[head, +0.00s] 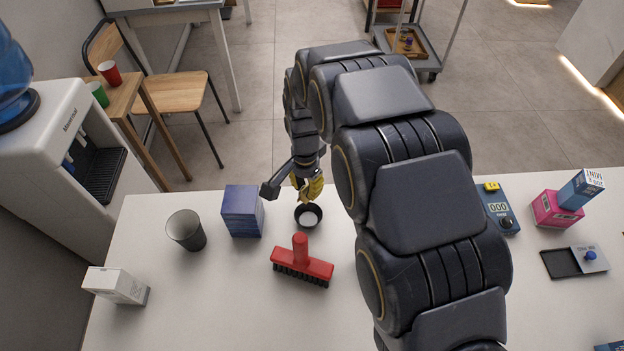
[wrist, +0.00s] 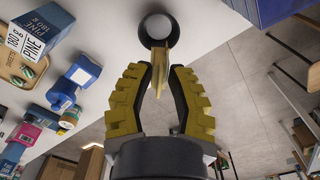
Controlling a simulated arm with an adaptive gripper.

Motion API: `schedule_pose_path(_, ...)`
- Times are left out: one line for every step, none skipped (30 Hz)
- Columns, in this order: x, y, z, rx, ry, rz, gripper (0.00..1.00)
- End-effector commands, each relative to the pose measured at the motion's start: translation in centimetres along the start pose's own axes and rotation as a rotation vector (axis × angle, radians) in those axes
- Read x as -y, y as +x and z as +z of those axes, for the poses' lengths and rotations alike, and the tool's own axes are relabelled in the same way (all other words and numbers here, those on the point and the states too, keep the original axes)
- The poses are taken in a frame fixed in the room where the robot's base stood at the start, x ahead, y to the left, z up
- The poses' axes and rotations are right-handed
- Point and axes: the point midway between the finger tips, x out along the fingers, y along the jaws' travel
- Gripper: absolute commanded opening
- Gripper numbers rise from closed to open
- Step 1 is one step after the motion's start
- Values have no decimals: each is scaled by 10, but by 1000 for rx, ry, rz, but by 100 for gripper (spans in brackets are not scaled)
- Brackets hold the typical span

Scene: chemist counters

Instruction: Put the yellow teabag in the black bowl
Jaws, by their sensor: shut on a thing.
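The black bowl (head: 308,224) stands on the white counter near its far edge and holds something pale. My gripper (head: 308,197) is just behind and above it, with yellow fingers. In the wrist view, my gripper (wrist: 160,68) is shut on the thin yellow teabag (wrist: 162,57). The teabag extends past the fingertips toward the black bowl (wrist: 145,38) and overlaps its rim in the picture. I cannot tell whether it touches the bowl. In the head view the teabag cannot be told apart from the yellow fingers.
A red brush (head: 301,264) lies in front of the bowl. A blue box (head: 242,212) and a grey cup (head: 186,230) stand left, a white box (head: 117,286) nearer. A blue scale (head: 499,212) and pink box (head: 554,211) are right, beyond my arm.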

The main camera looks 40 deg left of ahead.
Motion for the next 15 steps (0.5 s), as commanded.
schedule_pose_path(0,6,0,2,0,2,10)
schedule_pose_path(-1,9,1,3,0,3,10)
schedule_pose_path(-1,13,1,3,0,4,10)
schedule_pose_path(-1,17,1,4,0,5,10)
schedule_pose_path(-1,20,1,4,0,5,10)
schedule_pose_path(-1,25,1,4,0,6,10)
schedule_pose_path(-1,28,1,3,0,5,10)
schedule_pose_path(-1,32,0,3,0,5,10)
schedule_pose_path(-1,36,0,2,0,3,10)
schedule_pose_path(-1,40,0,1,0,2,10)
schedule_pose_path(-1,44,0,1,0,3,10)
schedule_pose_path(-1,49,1,2,0,4,10)
schedule_pose_path(-1,53,1,3,0,5,10)
schedule_pose_path(-1,56,1,3,0,5,10)
schedule_pose_path(-2,61,1,4,0,6,10)
